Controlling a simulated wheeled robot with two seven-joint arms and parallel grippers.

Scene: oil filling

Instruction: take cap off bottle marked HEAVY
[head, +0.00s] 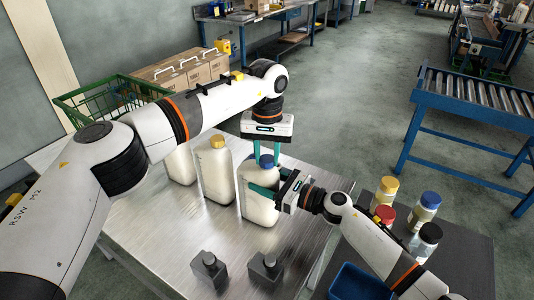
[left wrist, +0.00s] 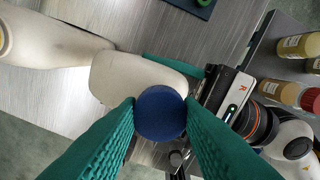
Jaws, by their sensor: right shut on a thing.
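A pale bottle (head: 259,205) with a blue cap (head: 266,161) stands upright on the metal table (head: 170,237). It also shows from above in the left wrist view, with its body (left wrist: 120,78) and blue cap (left wrist: 160,113). My left gripper (head: 265,158) points down over it, open, with one teal finger on each side of the cap; I cannot tell whether they touch it. My right gripper (head: 268,191) comes from the right and is shut on the bottle's body below the cap. No HEAVY marking can be read.
A yellow-capped bottle (head: 215,175) and another pale bottle (head: 181,164) stand to the left. Two dark grey objects (head: 209,270) sit at the table's front. Small jars (head: 424,207) and a blue bin (head: 357,283) are on the right. A green basket (head: 100,100) stands behind.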

